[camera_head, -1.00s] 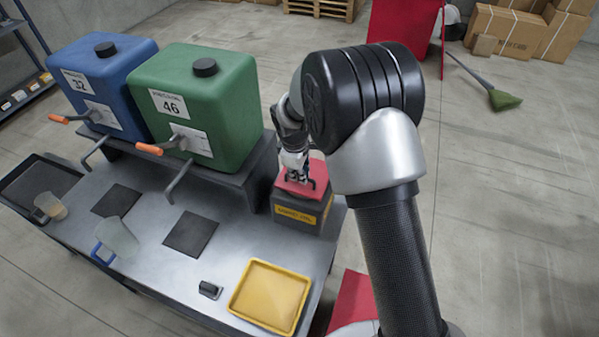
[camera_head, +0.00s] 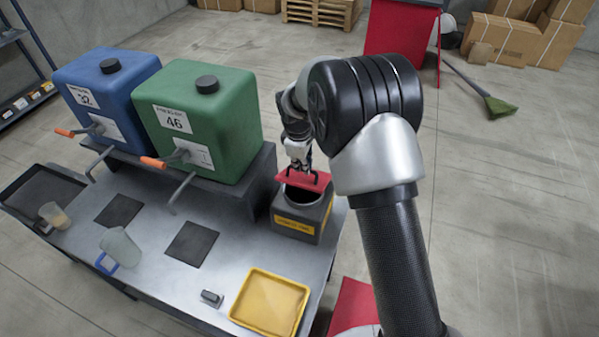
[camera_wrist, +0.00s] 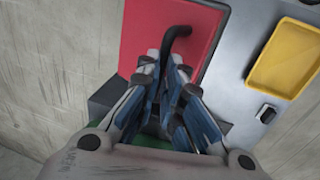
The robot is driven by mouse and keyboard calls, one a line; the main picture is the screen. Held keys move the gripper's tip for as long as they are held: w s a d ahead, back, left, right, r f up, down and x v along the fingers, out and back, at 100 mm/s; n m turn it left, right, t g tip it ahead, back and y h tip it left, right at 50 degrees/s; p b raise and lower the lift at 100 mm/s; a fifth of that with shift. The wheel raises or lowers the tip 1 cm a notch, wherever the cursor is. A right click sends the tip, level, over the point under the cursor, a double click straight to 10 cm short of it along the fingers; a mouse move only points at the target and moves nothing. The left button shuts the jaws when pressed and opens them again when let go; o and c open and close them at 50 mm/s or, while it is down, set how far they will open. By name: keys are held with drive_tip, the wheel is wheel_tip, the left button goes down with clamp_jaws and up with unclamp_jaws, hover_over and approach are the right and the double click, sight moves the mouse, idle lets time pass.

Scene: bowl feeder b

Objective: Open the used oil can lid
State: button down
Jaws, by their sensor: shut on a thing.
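The used oil can (camera_head: 302,212) is a dark grey box with a yellow label at the back right of the metal table. Its round dark opening shows. The red lid (camera_head: 304,181) is above the can, raised off the opening at its far side. My gripper (camera_head: 300,168) is shut on the black handle of the lid. In the wrist view the red lid (camera_wrist: 170,45) fills the upper middle, and my gripper (camera_wrist: 167,75) has its fingers around the black bent handle (camera_wrist: 176,38). The lid hides most of the can there.
Green (camera_head: 205,120) and blue (camera_head: 108,95) tanks with crank taps stand on a raised shelf left of the can. A yellow tray (camera_head: 270,303), a small dark block (camera_head: 212,298), two cups and dark square mats (camera_head: 192,244) lie on the table (camera_head: 160,285).

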drive_tip(key=w+d+r+p, duration=0.1)
drive_tip(key=w+d, duration=0.3)
drive_tip(key=w, duration=0.4)
drive_tip(key=shift+r+p, duration=0.2)
drive_tip(key=shift+p, duration=0.55)
drive_tip(key=c, duration=1.8)
unclamp_jaws()
drive_tip(key=shift+s+a, duration=0.1)
drive_tip(key=shift+a, duration=0.1)
drive_tip(key=shift+o, duration=0.6)
drive_tip(key=shift+f, duration=0.1)
drive_tip(key=shift+w, duration=0.3)
drive_tip(key=v, duration=1.2)
drive_tip(key=shift+w+a, duration=0.1)
